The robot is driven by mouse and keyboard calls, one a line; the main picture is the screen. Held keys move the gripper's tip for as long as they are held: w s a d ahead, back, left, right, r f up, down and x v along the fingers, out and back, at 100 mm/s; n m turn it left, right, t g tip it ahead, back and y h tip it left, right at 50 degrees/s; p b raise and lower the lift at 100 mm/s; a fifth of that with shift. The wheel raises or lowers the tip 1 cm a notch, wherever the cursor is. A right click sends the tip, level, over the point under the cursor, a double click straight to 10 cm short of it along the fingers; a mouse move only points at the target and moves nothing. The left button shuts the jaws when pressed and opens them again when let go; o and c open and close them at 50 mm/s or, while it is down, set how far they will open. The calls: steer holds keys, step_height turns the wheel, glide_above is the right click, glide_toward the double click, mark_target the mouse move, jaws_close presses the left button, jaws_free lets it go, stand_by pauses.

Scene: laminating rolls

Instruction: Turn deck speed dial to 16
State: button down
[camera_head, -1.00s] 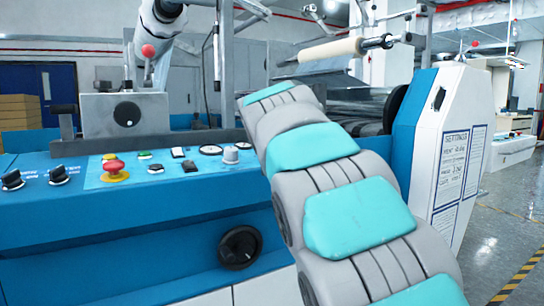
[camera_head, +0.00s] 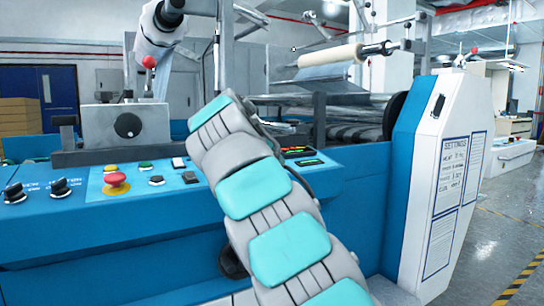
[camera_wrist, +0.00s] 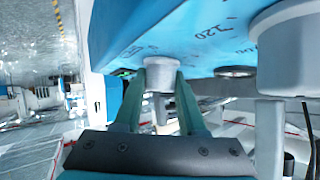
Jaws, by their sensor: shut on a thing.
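In the wrist view my gripper (camera_wrist: 160,84) has its two teal fingers closed on the sides of a small pale grey knob (camera_wrist: 158,73) on the blue control panel (camera_wrist: 180,32). A larger grey knob (camera_wrist: 288,48) stands to its right, with a printed 120 beside it. I cannot read a name or a pointer setting for the held knob. In the head view my gray and teal arm reaches over the panel (camera_head: 100,225). It hides my gripper and the held knob.
Black knobs (camera_head: 60,188), a red mushroom button (camera_head: 115,179) and small buttons line the panel's left part. A lit display (camera_head: 297,150) sits right of my arm. The floor at right is clear.

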steer(key=shift+r, duration=0.1)
stand_by(0.3)
steer(key=shift+c, duration=2.4)
jaws_free()
steer(key=shift+s, duration=0.1)
steer(key=v, duration=0.7)
steer(key=shift+s+a+r, duration=0.1)
steer(key=shift+s+a, duration=0.05)
steer(key=shift+s, duration=0.05)
